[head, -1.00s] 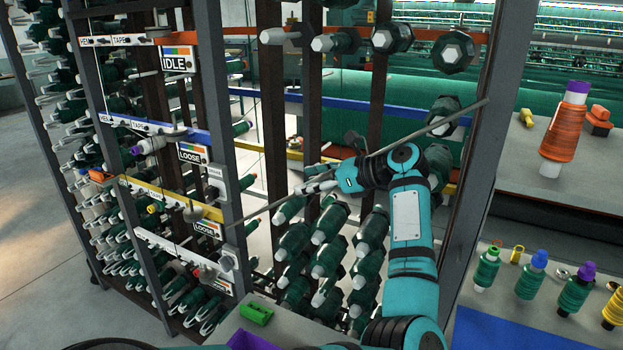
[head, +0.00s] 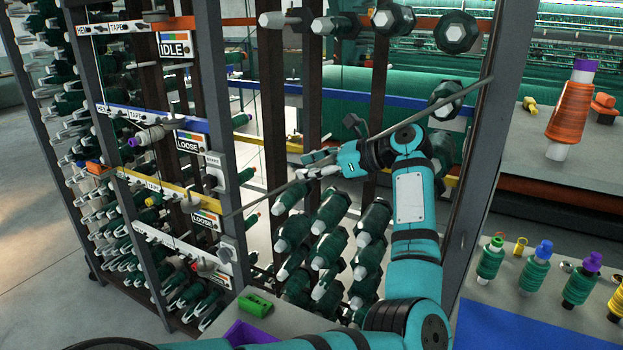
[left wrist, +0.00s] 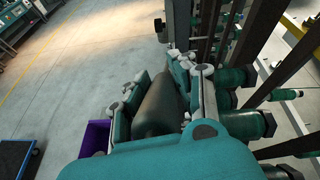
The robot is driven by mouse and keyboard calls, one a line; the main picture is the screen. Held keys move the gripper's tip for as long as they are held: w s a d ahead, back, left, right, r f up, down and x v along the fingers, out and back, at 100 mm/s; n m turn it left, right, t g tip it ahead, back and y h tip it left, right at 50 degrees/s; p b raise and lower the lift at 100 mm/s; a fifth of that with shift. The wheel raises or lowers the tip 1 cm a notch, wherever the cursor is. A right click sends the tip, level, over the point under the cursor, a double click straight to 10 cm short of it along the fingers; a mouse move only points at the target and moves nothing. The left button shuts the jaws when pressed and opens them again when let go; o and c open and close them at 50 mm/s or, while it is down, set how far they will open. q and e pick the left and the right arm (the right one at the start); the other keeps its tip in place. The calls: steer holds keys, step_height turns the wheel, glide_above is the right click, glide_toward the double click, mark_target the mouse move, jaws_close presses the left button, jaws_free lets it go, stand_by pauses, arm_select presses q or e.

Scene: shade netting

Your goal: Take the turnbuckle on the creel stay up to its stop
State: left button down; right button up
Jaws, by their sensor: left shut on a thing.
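The creel stay (head: 445,110) is a thin grey rod running slantwise across the creel's front, from the right post down to the left. My left gripper (head: 316,168) is at the middle of this rod, with its fingers around it. In the left wrist view, the gripper's fingers (left wrist: 165,100) are closed on a dark grey tapered body, the turnbuckle (left wrist: 158,112). The fingers press on both its sides. In the head view the turnbuckle is mostly hidden by the fingers. I cannot make out its stop. My right gripper is not in view.
Green bobbins (head: 330,210) sit on pegs close around the gripper. Posts (head: 215,110) carry IDLE and LOOSE signs (head: 188,142). A green block (head: 255,304) and a purple bin (head: 250,334) are below. A bench with spools (head: 535,270) stands at right.

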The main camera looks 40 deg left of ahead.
arm_select(q)
steer(key=shift+f, duration=0.15)
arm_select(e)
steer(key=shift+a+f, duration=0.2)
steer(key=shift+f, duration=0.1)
arm_select(q)
steer(key=c, duration=1.1)
jaws_free()
steer(key=shift+o, duration=0.2)
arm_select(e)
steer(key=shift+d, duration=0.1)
arm_select(q)
steer(key=shift+d+r, duration=0.15)
steer(key=shift+r, duration=0.05)
steer(key=v, duration=0.7)
steer(key=shift+w+d, duration=0.1)
